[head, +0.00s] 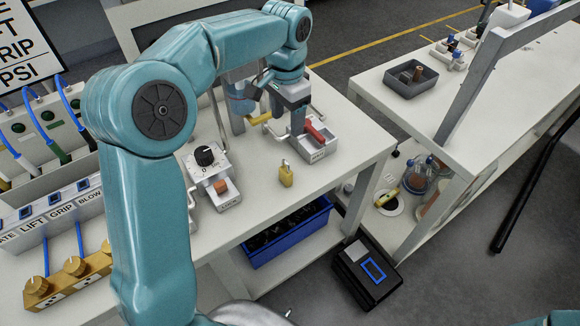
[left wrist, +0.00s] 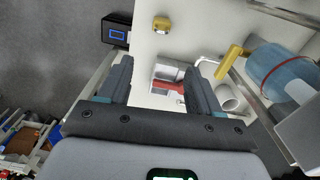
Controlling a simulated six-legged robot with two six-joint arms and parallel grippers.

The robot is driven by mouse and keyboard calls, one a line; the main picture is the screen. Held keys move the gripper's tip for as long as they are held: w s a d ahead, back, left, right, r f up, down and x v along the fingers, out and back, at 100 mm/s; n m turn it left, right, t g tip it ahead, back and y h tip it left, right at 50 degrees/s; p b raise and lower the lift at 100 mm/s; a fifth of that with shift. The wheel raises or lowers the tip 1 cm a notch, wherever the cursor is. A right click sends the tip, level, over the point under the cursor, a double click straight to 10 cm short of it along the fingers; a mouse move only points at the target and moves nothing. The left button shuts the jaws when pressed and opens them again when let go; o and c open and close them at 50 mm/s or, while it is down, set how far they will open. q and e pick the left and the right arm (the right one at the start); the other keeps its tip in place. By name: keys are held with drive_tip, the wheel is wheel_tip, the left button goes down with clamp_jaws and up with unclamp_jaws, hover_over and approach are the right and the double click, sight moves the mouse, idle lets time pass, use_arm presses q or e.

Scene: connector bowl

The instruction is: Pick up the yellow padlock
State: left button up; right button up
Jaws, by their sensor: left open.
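The yellow padlock (head: 285,176) stands on the white bench top near its front edge in the head view. It also shows in the left wrist view (left wrist: 162,24), beyond the fingertips near the top edge. My right gripper is not in view.
A blue crate (head: 290,234) sits on the shelf below. Bench around the padlock is clear.

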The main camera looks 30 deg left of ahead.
use_arm(q)
approach(286, 161)
wheel_tip(286, 161, down, 5)
drive_tip(key=shift+s+a+f, duration=0.1)
wheel_tip(286, 161, down, 6)
drive_tip(key=shift+r+p, duration=0.25)
drive_tip(key=shift+p, duration=0.8)
drive_tip(key=shift+r, duration=0.1)
drive_tip(key=c, duration=0.4)
clamp_jaws()
